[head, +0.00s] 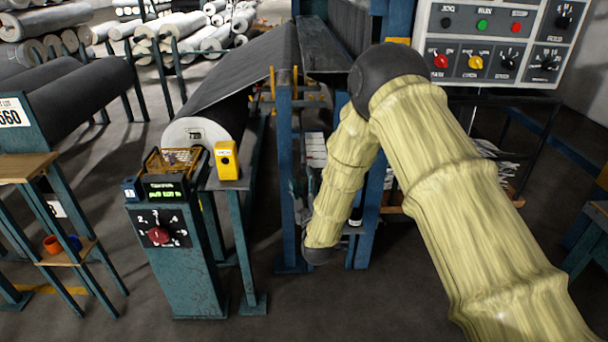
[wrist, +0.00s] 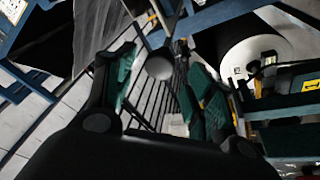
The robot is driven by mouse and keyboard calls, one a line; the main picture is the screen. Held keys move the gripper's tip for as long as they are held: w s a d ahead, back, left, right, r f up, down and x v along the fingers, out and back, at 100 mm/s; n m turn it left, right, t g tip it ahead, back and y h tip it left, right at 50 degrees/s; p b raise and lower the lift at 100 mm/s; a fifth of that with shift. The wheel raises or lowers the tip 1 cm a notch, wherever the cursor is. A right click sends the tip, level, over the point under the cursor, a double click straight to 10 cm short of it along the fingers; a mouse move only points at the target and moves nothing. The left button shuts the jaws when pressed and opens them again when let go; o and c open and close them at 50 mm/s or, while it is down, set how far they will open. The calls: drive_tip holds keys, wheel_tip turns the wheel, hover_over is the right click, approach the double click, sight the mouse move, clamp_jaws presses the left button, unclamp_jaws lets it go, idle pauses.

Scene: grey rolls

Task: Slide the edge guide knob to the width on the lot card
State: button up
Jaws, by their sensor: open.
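The lot card (head: 12,112) is a white card at the left edge of the head view. It is cut off by the frame; the digits "660" show. In the wrist view a grey round knob (wrist: 159,68) on a thin stem, likely the edge guide knob, stands beyond and between my fingers. My gripper (wrist: 163,84) has green-padded fingers spread apart, with nothing held. Whether the pads touch the knob cannot be told. In the head view my sleeved arm hides the gripper and the knob. No scale can be read.
A dark roll (head: 195,130) with web rising from it stands left of my arm. Before it are a pedestal (head: 180,275) with a red dial and a yellow box (head: 227,160). A control panel (head: 490,45) is upper right. Bare floor lies in front.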

drive_tip(key=v, duration=0.8)
drive_tip(key=shift+s+f, duration=0.1)
drive_tip(key=s+d+f+m+g+p, duration=0.1)
drive_tip(key=s+d+f+m+g, duration=0.1)
drive_tip(key=s+d+f+g, duration=0.35)
drive_tip(key=s+d+f+m+g+h+p, duration=0.1)
drive_tip(key=s+d+f+g, duration=0.1)
drive_tip(key=s+f, duration=0.55)
drive_tip(key=s+d+f+m+g, duration=0.25)
drive_tip(key=s+f, duration=0.25)
drive_tip(key=f, duration=0.4)
drive_tip(key=s+d+f+m+g, duration=0.1)
drive_tip(key=s+d+f+g, duration=0.1)
drive_tip(key=s, duration=0.8)
drive_tip(key=s+d+f+m+g+p, duration=0.1)
drive_tip(key=s+g, duration=0.4)
drive_tip(key=s, duration=0.5)
drive_tip(key=s+d+f+m+g+h+p, duration=0.1)
drive_tip(key=s+d+f+m+g, duration=0.1)
drive_tip(key=s, duration=0.8)
drive_tip(key=d+m+g, duration=0.1)
drive_tip(key=d+g, duration=0.1)
drive_tip(key=d, duration=0.1)
drive_tip(key=shift+s+f, duration=0.35)
drive_tip(key=shift+s, duration=0.05)
drive_tip(key=shift+d+m, duration=0.15)
drive_tip(key=shift+m, duration=0.2)
